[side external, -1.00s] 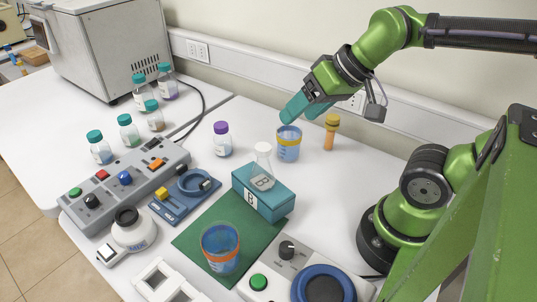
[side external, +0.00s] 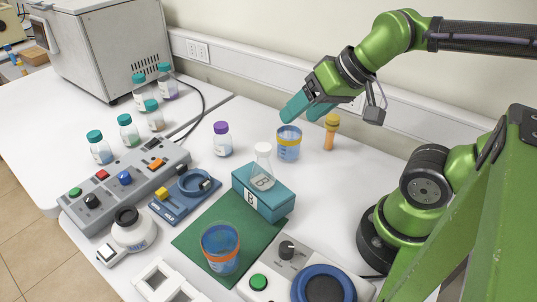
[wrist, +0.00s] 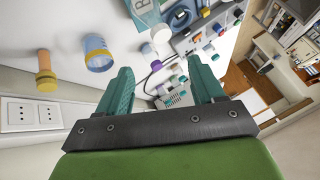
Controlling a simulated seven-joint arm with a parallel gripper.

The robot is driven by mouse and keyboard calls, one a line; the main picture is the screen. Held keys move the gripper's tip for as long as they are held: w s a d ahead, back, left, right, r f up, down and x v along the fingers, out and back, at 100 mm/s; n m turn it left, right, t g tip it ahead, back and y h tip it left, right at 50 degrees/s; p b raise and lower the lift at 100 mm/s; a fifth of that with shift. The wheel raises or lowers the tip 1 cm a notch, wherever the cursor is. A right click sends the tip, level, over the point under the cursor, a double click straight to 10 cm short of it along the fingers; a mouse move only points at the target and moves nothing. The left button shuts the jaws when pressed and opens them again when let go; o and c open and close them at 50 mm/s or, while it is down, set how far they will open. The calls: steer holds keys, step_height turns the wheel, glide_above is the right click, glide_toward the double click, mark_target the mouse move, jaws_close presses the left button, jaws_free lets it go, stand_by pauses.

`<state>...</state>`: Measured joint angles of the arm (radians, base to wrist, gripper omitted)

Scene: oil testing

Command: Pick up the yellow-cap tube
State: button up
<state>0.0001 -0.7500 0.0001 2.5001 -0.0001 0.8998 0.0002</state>
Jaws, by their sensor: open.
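The yellow-cap tube (side external: 330,133) stands upright on the white table near the wall, with an orange body and a yellow top. In the wrist view the tube (wrist: 45,72) is at the far left, outside the space between the fingers. My gripper (side external: 302,112) has teal fingers and is open and empty. In the side view it appears above and to the left of the tube, over the blue beaker with a yellow rim (side external: 289,144). In the wrist view the fingers (wrist: 165,90) are spread wide.
The yellow-rimmed beaker stands just left of the tube. A teal box (side external: 263,195) with a flask (side external: 262,167) on it and a purple-cap bottle (side external: 222,140) are nearby. The wall with sockets (wrist: 25,113) is close behind. Table right of the tube is clear.

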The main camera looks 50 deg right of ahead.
steer(key=shift+o, duration=0.2)
steer(key=n+g+h, duration=0.2)
steer(key=n+g, duration=0.1)
steer(key=n, duration=0.1)
glide_toward(329, 126)
steer(key=x, duration=0.4)
steer(key=d+x, duration=0.1)
steer(key=x, duration=0.6)
steer(key=shift+w+d+f, duration=0.15)
steer(key=shift+d+f, duration=0.15)
steer(key=shift+d, duration=0.1)
steer(key=c, duration=1.1)
steer(key=shift+r, duration=0.1)
